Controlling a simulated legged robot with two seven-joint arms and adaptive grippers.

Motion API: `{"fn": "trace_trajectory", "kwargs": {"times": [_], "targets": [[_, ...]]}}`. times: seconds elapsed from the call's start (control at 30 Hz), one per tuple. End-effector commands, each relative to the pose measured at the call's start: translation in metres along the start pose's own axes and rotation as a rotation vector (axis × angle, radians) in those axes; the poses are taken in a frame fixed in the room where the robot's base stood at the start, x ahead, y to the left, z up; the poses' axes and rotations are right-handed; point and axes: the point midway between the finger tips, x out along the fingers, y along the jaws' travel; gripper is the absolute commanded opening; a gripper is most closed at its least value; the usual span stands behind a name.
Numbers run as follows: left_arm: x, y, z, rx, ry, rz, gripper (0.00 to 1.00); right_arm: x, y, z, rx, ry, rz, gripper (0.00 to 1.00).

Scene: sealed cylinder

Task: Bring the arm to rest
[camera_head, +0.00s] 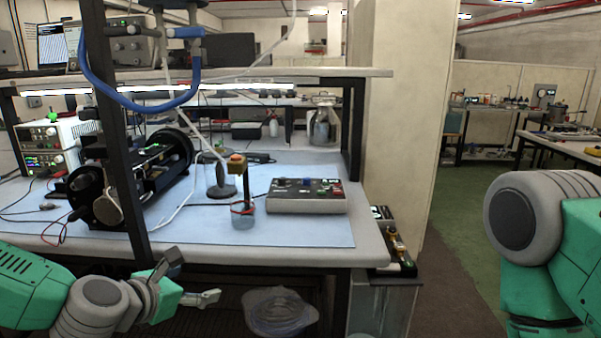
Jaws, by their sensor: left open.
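My left gripper (192,279) is at the lower left, in front of the workbench's front edge. Its fingers are apart and I see nothing between them. The green and grey left arm (90,305) comes in from the left, low in the picture. My right arm (540,230) shows at the right edge as a large grey joint and green links; its gripper is out of view.
A grey control box (306,196) sits right of the jar. A black cylindrical apparatus (135,170) and instruments (50,143) stand at the left. A dark post (118,130) rises near the front edge. A clear bag-like container (277,311) is below. Open floor (455,265) lies to the right.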

Motion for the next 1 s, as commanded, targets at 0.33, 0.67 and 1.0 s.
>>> {"fn": "trace_trajectory", "kwargs": {"times": [0.33, 0.67, 1.0], "targets": [[-0.008, -0.074, -0.099, 0.555, 0.166, -0.198, 0.75, 0.0, 0.0, 0.001, 0.0, -0.001, 0.0, 0.34], [-0.099, -0.143, -0.288, 1.684, 0.258, -0.816, 0.75, 0.0, 0.0, 0.001, 0.0, -0.001, 0.0, 0.34], [-0.179, -0.129, -0.366, 2.319, 0.068, -1.336, 0.75, 0.0, 0.0, 0.001, 0.0, -0.001, 0.0, 0.34]]}}
